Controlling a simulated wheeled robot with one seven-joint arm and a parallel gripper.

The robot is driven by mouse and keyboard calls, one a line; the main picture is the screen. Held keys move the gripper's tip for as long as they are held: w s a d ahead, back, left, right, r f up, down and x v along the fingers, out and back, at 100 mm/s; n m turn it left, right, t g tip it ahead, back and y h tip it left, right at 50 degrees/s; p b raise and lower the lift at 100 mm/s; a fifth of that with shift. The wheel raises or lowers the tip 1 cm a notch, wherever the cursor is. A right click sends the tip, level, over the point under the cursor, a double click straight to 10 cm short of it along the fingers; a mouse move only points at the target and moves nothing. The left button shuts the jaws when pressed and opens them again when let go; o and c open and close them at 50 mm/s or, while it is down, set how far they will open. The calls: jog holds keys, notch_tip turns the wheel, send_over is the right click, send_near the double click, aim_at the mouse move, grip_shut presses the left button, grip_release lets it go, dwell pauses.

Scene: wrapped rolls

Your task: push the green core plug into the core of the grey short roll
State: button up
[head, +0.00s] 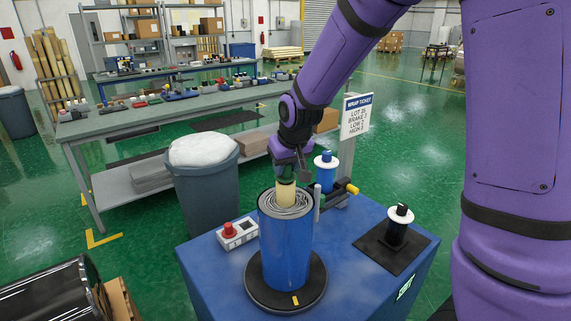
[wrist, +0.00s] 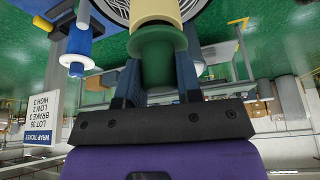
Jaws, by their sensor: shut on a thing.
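The green core plug (wrist: 157,62) is held between the two fingers of my gripper (wrist: 158,82), with its wide flange facing the roll. In the head view my gripper (head: 287,168) is above an upright roll (head: 284,248) with blue sides and a grey wound top. Its tan core (head: 286,195) stands up out of the top and also shows in the wrist view (wrist: 153,9). The plug lines up with the core, and its flange appears to meet the core's end. Whether any of the plug is inside is hidden. No plainly grey short roll shows.
The roll stands on a black turntable (head: 260,298) on a blue cabinet (head: 345,285). A red-button box (head: 238,233), a blue spool (head: 326,172), a ticket sign (head: 356,115) and a black mat (head: 371,246) with a white-and-black spool (head: 398,226) are near. A bin (head: 205,190) stands behind left.

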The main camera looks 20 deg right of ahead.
jog(key=shift+f, duration=0.5)
dwell(0.3)
jog(key=o, duration=1)
jog(key=shift+v, duration=5.4)
jog(key=shift+s, duration=0.1)
jog(key=shift+m+t+h, duration=0.3)
jog(key=shift+m+t, duration=0.1)
jog(key=shift+m, duration=0.3)
jog(key=s+d+r, duration=0.2)
jog(key=s, duration=0.6)
jog(key=s+d+r, duration=0.2)
jog(key=s, duration=0.6)
jog(key=s+d+r, duration=0.2)
jog(key=s+r, duration=0.1)
jog(key=s, duration=0.6)
jog(key=shift+s+d, duration=0.15)
